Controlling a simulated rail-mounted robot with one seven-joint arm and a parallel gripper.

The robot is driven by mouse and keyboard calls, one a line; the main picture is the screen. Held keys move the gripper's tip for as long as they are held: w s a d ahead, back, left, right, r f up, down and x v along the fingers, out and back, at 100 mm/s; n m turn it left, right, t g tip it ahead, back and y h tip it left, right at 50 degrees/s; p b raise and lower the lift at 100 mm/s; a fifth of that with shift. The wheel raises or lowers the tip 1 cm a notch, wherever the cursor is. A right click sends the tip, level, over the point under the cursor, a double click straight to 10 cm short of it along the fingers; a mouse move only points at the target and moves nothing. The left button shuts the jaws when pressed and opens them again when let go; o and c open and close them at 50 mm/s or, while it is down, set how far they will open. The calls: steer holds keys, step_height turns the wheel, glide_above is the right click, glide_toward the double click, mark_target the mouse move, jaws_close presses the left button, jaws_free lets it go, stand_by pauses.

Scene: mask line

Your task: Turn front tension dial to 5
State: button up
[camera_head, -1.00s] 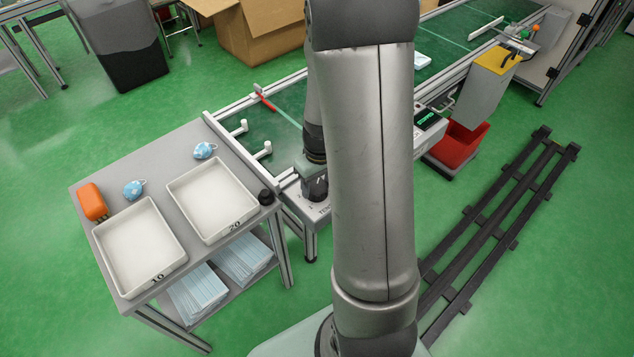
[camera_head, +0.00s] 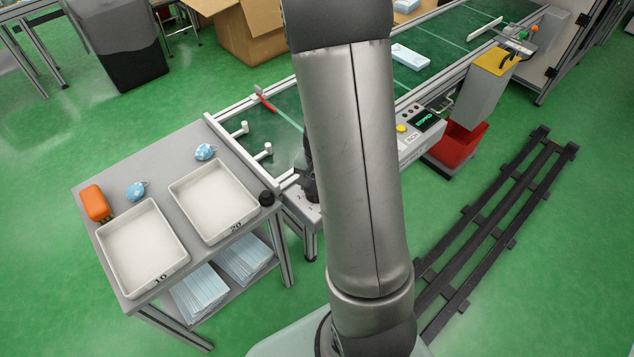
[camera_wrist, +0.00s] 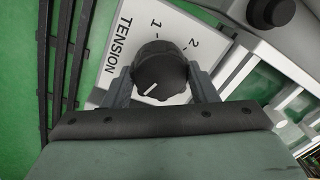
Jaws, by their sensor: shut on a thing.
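The tension dial (camera_wrist: 162,66) is a dark ribbed knob on a light plate in the wrist view. A white mark on its face points toward the lower left of the picture. The word TENSION (camera_wrist: 119,42) and the numbers 1 and 2 (camera_wrist: 175,34) show around its upper side. Other numbers are hidden by the knob and my gripper. My gripper (camera_wrist: 161,84) is shut on the dial, one grey finger on each side. In the head view my arm covers most of this spot, and the dial cannot be made out there.
A control box (camera_head: 412,138) with a yellow button and green display stands along the green conveyor (camera_head: 284,100). To the left is a grey cart (camera_head: 180,170) with two white trays and blue masks. A dark round knob (camera_wrist: 270,11) sits at the wrist view's upper right.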

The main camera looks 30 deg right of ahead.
steer(key=shift+m+p, duration=0.35)
steer(key=shift+m, duration=0.85)
steer(key=o, duration=1)
steer(key=shift+c, duration=0.2)
step_height(320, 180, up, 18)
steer(key=p, duration=0.4)
steer(key=shift+s+d+f, duration=0.25)
steer(key=shift+s, duration=0.2)
